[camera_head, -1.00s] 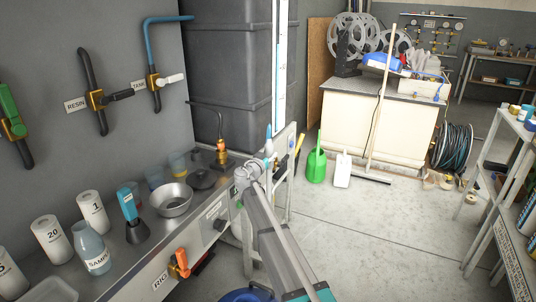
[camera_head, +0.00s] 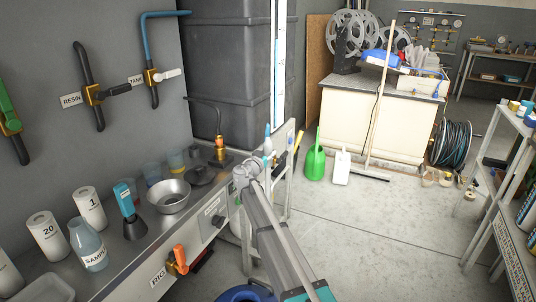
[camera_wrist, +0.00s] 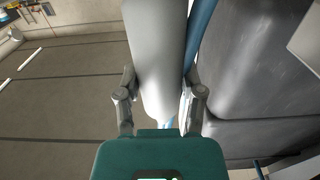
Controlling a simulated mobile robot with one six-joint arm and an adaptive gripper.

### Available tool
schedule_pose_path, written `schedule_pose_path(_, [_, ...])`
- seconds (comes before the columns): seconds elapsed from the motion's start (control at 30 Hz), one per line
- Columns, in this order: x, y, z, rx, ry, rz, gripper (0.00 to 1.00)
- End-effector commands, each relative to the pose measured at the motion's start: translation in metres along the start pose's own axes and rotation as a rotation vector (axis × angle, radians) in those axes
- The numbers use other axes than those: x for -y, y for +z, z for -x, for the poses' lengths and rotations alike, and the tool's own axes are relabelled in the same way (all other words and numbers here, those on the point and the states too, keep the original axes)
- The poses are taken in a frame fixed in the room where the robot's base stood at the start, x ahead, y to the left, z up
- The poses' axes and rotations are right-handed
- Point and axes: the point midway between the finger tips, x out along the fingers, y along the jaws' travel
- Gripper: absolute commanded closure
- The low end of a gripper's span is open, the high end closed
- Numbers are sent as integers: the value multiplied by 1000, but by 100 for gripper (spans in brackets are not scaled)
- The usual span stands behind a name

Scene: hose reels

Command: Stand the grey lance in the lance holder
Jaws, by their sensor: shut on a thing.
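In the wrist view my gripper (camera_wrist: 160,100) has its two grey fingers on either side of a thick, smooth grey cylinder, which looks like the grey lance (camera_wrist: 155,45). It fills the middle of that view and runs out of the top edge. In the head view my gripper is small and mostly hidden behind my wrist, beside a pale upright frame (camera_head: 289,150) at the end of the bench. A small blue-tipped piece (camera_head: 268,131) stands up there. I cannot tell whether it belongs to the lance. I cannot make out the lance holder for sure.
The steel bench (camera_head: 127,250) at left carries a metal bowl (camera_head: 168,197), bottles and cups. Dark tanks (camera_head: 232,75) rise behind it. A green can (camera_head: 315,163) and a white can (camera_head: 341,168) stand beyond the frame. The floor (camera_head: 400,225) right of my arm is clear.

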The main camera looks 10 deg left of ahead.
Motion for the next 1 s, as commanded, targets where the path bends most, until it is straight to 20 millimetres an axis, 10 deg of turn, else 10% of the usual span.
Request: schedule_pose_path(1.0, [-1,60,-1,-1,1,1,100])
